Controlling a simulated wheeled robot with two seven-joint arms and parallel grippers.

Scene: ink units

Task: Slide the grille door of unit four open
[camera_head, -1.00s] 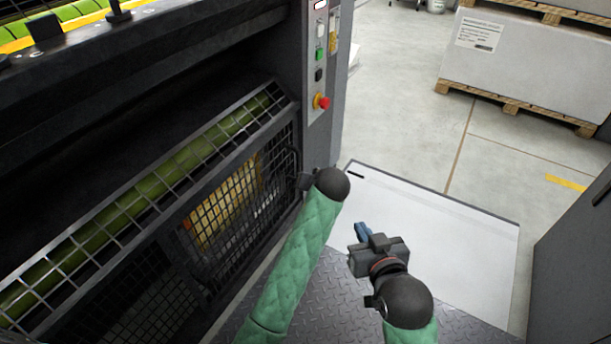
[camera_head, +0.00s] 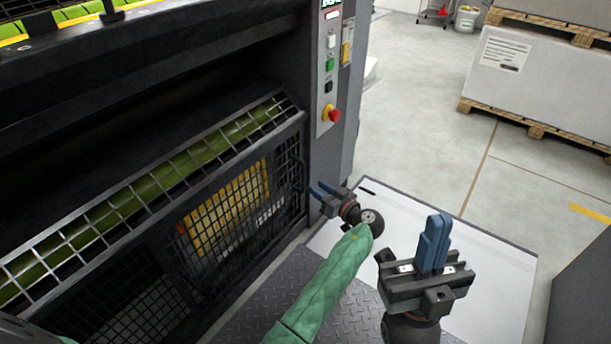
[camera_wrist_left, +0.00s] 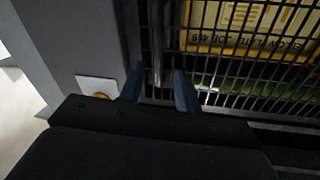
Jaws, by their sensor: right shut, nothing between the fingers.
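The black grille door (camera_head: 235,215) is low on the dark press unit, with a yellow sign (camera_head: 225,205) behind its mesh. In the left wrist view the mesh (camera_wrist_left: 240,70) and sign (camera_wrist_left: 245,25) are close. My left gripper (camera_head: 319,187) is at the door's right end, fingers pointing at it. In the left wrist view its two blue fingers (camera_wrist_left: 159,85) are apart, with an upright bar (camera_wrist_left: 157,45) in line with the gap; I cannot tell whether they touch it. My right gripper (camera_head: 435,240) is shut and empty, pointing up, away from the door. No unit number is readable.
A slanted grille guard (camera_head: 140,205) over a green roller lies above the door. A control column with a red knob (camera_head: 331,114) stands right of it. A white plate (camera_head: 470,270) covers floor near the grippers. A wrapped pallet stack (camera_head: 545,80) stands far back right.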

